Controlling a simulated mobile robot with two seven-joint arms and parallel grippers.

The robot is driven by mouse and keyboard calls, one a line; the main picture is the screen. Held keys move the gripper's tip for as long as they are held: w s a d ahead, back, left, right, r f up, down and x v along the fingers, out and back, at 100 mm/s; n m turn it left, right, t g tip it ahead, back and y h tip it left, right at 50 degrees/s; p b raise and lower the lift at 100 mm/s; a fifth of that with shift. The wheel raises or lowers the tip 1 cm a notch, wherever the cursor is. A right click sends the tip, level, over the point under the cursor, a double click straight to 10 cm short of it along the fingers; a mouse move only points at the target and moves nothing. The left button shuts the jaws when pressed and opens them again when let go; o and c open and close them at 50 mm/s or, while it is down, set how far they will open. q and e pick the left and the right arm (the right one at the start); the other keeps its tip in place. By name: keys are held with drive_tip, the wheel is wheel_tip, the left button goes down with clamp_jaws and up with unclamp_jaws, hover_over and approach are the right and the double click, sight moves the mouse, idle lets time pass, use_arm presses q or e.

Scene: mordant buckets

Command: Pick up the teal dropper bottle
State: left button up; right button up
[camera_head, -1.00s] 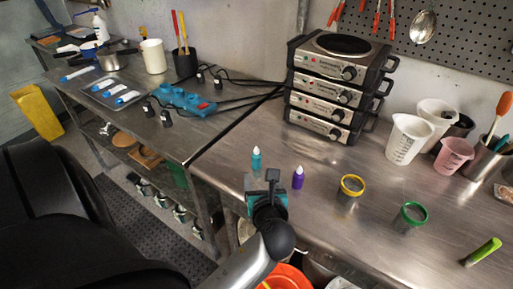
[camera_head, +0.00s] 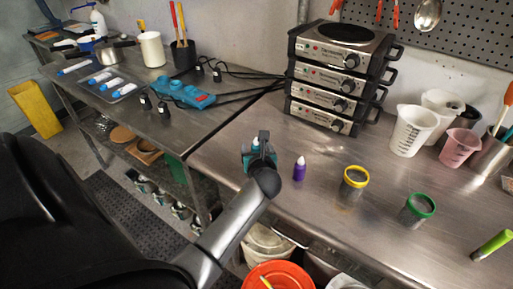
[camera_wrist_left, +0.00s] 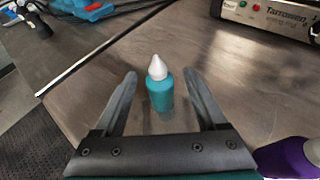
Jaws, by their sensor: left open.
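The teal dropper bottle (camera_wrist_left: 160,92) stands upright on the steel table, with a white pointed cap. In the left wrist view it is between the two open fingers of my left gripper (camera_wrist_left: 160,100), slightly beyond or level with their tips; contact is not visible. In the head view my left gripper (camera_head: 260,145) covers most of the bottle, and only its white tip (camera_head: 256,142) shows clearly. My right gripper is not in view.
A purple dropper bottle (camera_head: 299,168) stands close to the right of my left gripper, and also shows in the wrist view (camera_wrist_left: 290,158). Stacked hot plates (camera_head: 335,80) stand behind. A yellow-rimmed jar (camera_head: 355,178) and a green-rimmed jar (camera_head: 418,210) are further right.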

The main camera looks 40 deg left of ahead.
use_arm(q)
drive_tip(key=shift+w+a+f, duration=0.1)
drive_tip(key=shift+w+a, duration=0.1)
drive_tip(key=shift+c, duration=0.2)
clamp_jaws()
idle(0.4)
